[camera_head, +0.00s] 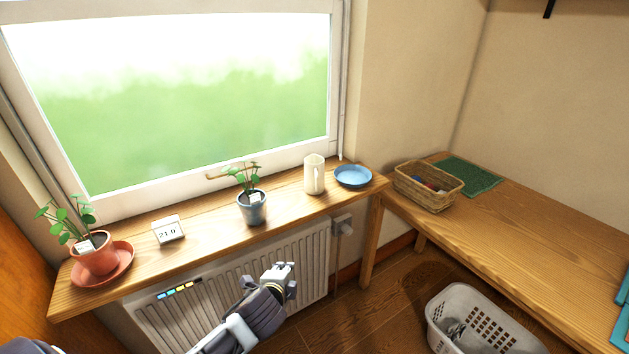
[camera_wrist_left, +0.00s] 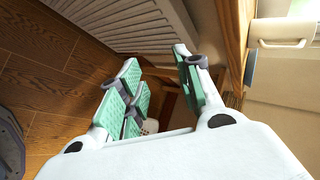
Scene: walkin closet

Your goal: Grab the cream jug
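The cream jug (camera_head: 314,174) stands upright on the wooden window sill, between a grey-blue plant pot (camera_head: 252,208) and a blue dish (camera_head: 352,176). My left gripper (camera_head: 284,277) is in front of the radiator, below the sill and apart from the jug. In the left wrist view the gripper (camera_wrist_left: 160,82) has its green-padded fingers spread, with nothing between them. The jug (camera_wrist_left: 284,28) shows sideways at the upper right of that view, with its handle visible. My right gripper is not in view.
The sill (camera_head: 210,238) also holds a white digital display (camera_head: 168,230) and a terracotta-potted plant (camera_head: 97,257). A radiator (camera_head: 312,262) is below. At right, a wooden bench (camera_head: 520,220) holds a wicker basket (camera_head: 428,195); a white laundry basket (camera_head: 478,305) stands on the floor.

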